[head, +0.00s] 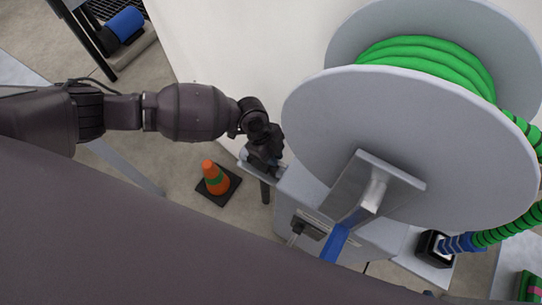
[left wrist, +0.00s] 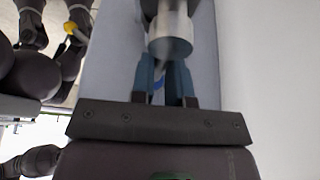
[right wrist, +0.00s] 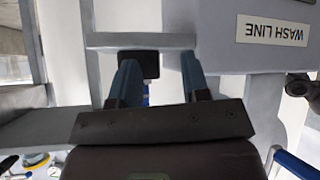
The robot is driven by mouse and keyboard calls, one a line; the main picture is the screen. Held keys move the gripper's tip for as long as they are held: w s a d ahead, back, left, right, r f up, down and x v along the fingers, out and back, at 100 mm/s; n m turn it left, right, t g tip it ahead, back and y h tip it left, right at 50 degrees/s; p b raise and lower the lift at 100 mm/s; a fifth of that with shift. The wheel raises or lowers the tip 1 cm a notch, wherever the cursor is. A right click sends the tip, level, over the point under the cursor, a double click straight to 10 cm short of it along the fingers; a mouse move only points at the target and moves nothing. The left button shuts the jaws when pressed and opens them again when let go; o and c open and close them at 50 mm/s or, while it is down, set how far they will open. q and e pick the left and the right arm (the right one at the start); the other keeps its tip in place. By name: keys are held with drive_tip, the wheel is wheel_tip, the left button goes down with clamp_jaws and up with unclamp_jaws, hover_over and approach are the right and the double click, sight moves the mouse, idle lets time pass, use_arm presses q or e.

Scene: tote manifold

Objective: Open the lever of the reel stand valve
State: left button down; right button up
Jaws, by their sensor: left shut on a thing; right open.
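The reel stand (head: 300,190) carries a large grey reel (head: 370,130) wound with green hose (head: 430,62). My left gripper (head: 265,162) is at the stand's left side, below the reel's left rim. In the left wrist view my left gripper (left wrist: 167,88) is shut on a thin part with some blue on it, seemingly the valve lever (left wrist: 158,84), just below a metal cylinder (left wrist: 170,38). The fingers hide most of this part. My right gripper (right wrist: 160,82) is open, in front of a dark block (right wrist: 145,64) under a grey plate; I see nothing held.
A "WASH LINE" label (right wrist: 272,30) is on the grey panel at the upper right. An orange cone (head: 214,178) stands on the floor left of the stand. Blue-ended hose (head: 458,243) lies at the right.

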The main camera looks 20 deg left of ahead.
use_arm(q)
drive_tip(key=shift+w+n, duration=0.1)
drive_tip(key=shift+n, duration=0.2)
drive_tip(key=c, duration=1.1)
unclamp_jaws()
drive_tip(key=shift+r, duration=0.2)
drive_tip(key=p+v, duration=0.2)
drive_tip(key=v, duration=0.7)
drive_tip(key=shift+r, duration=0.15)
drive_tip(key=shift+a+r, duration=0.35)
drive_tip(key=shift+r, duration=0.15)
use_arm(e)
drive_tip(key=shift+s+d+r+m, duration=0.3)
drive_tip(key=shift+s+m, duration=0.1)
drive_tip(key=shift+s, duration=0.15)
drive_tip(key=shift+w, duration=0.1)
